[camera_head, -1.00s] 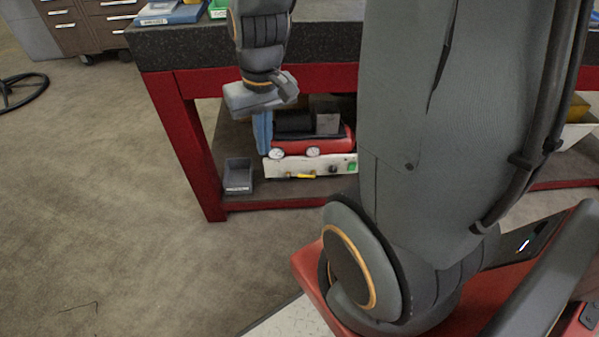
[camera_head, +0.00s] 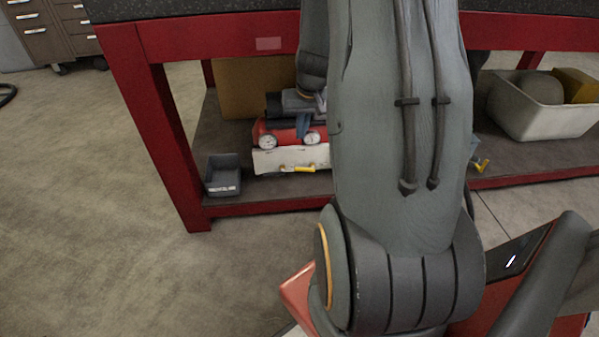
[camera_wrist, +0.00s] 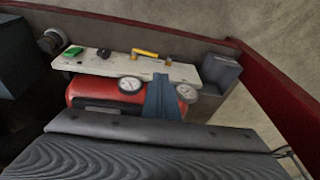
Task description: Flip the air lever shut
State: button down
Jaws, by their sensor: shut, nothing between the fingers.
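The yellow air lever (camera_head: 297,169) is on the front of a cream panel (camera_head: 270,160) below a red compressor with two round gauges, on the lower shelf. The lever lies roughly level along the panel, and also shows in the wrist view (camera_wrist: 145,53). My gripper (camera_head: 303,128) is at the compressor, above and behind the lever. Its blue fingers (camera_wrist: 163,98) are shut and empty, in front of the red tank (camera_wrist: 92,92) between the gauges, apart from the lever. I cannot tell whether they touch the tank. My arm hides the panel's right end in the head view.
The red bench frame (camera_head: 215,38) and its leg (camera_head: 165,140) border the shelf space. A grey bin (camera_head: 222,176) stands left of the compressor. A white tub (camera_head: 540,112) and another yellow fitting (camera_head: 481,165) are at right.

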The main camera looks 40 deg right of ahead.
jog(key=w+d+f+b, duration=0.1)
jog(key=d+f+b, duration=0.1)
jog(key=d+f, duration=0.25)
jog(key=b, duration=0.6)
send_over(298, 169)
jog(key=s+d, duration=0.1)
jog(key=d, duration=0.1)
notch_tip(298, 169, down, 12)
jog(key=shift+a+f+m+b, duration=0.35)
jog(key=shift+f+b, duration=0.2)
jog(key=shift+f, duration=0.1)
jog(key=shift+f, duration=0.1)
jog(key=shift+w+a+f+b, duration=0.2)
jog(key=shift+a+f+b, duration=0.15)
jog(key=shift+f+b, duration=0.6)
jog(key=shift+a+b, duration=0.2)
jog(key=shift+b, duration=0.3)
jog(key=shift+a+r, duration=0.1)
